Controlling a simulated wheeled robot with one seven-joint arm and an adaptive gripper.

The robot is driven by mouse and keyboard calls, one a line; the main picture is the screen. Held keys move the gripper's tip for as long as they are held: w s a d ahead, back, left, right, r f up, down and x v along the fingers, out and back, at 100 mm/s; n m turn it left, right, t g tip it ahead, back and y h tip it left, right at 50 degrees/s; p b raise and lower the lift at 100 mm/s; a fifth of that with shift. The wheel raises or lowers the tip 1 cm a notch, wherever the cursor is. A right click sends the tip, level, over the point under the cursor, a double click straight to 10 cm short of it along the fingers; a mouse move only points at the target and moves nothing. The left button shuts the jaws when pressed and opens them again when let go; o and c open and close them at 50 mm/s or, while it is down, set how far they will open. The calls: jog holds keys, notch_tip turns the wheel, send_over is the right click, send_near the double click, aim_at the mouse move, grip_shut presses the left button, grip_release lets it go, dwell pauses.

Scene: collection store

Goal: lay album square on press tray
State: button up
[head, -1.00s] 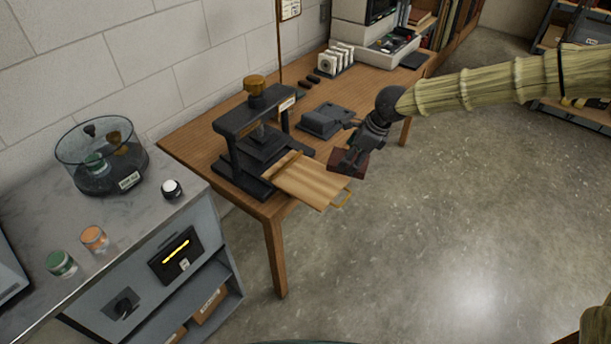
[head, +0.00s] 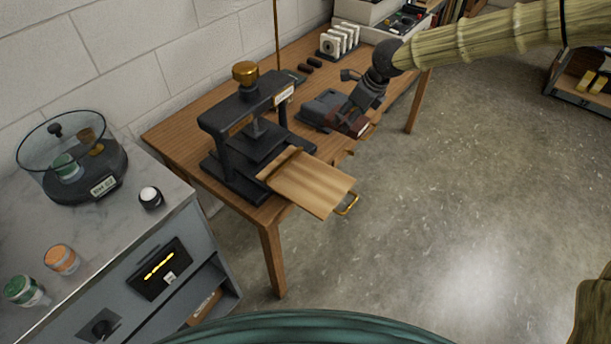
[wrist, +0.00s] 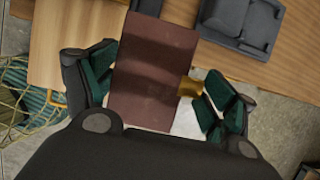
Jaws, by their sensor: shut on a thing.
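A dark red-brown album (head: 354,124) is held in my gripper (head: 352,118), above the table's front edge and apart from the tray. The press tray (head: 312,184) is a pale wooden board with a brass handle, pulled out from the black press (head: 250,140) and empty. The tray (wrist: 80,40) also shows at the left of the wrist view.
A grey device (head: 322,108) sits on the wooden table behind my gripper. The press's brass knob (head: 245,72) stands above the tray's inner end. A grey cabinet with a glass bowl (head: 70,160) and jars stands at left.

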notch_tip(320, 180, down, 5)
jog(key=w+b, duration=0.1)
jog(key=b, duration=0.3)
send_over(305, 174)
jog(key=d, duration=0.1)
jog(key=f, duration=0.1)
jog(key=s+f, duration=0.1)
jog(key=shift+d+f+b, duration=0.15)
jog(key=shift+f+b, duration=0.2)
jog(key=shift+f, duration=1.75)
jog(key=shift+f, duration=0.15)
jog(key=o, duration=1)
